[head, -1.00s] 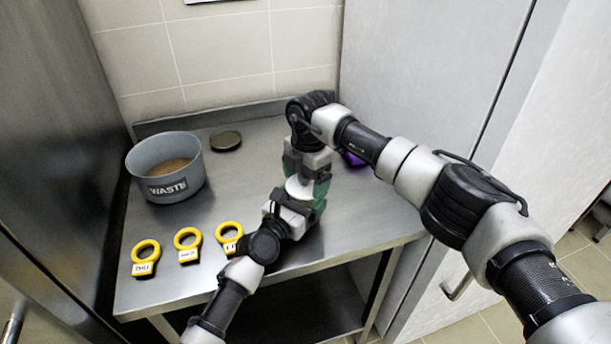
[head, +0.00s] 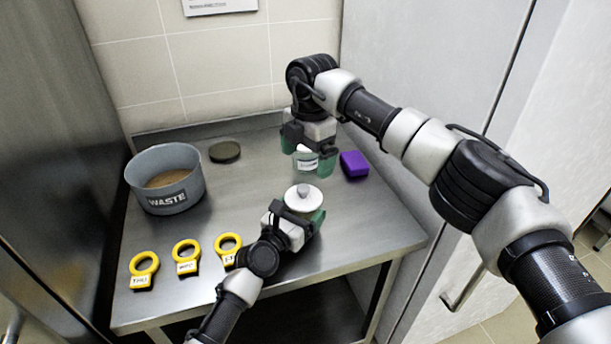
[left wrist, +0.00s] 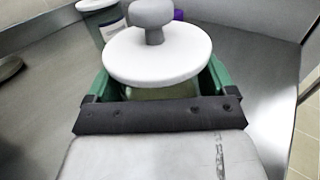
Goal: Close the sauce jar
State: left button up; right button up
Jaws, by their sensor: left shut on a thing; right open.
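A jar (left wrist: 160,91) stands in my left gripper (head: 303,220), which is shut on its body with green fingers on both sides. A round white lid with a grey knob (head: 303,198) lies on top of the jar and looks about level. It fills the middle of the left wrist view (left wrist: 158,55). I cannot tell whether it is fully seated. My right gripper (head: 308,164) is open behind the lid, apart from it, with its green fingers pointing down. A second, labelled container (head: 307,164) shows between or behind those fingers; it also stands behind the jar in the left wrist view (left wrist: 113,29).
A purple block (head: 353,164) lies right of my right gripper. A grey WASTE pot (head: 168,199) with brown contents stands at the left. A dark round disc (head: 225,152) lies behind it. Yellow ring tags (head: 144,264) line the front left edge.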

notch_tip(320, 180, up, 3)
jog(key=shift+f, duration=0.15)
pick_arm(q)
jog(key=o, duration=1.1)
jog(key=v, duration=1.1)
pick_arm(e)
jog(key=shift+r, duration=0.25)
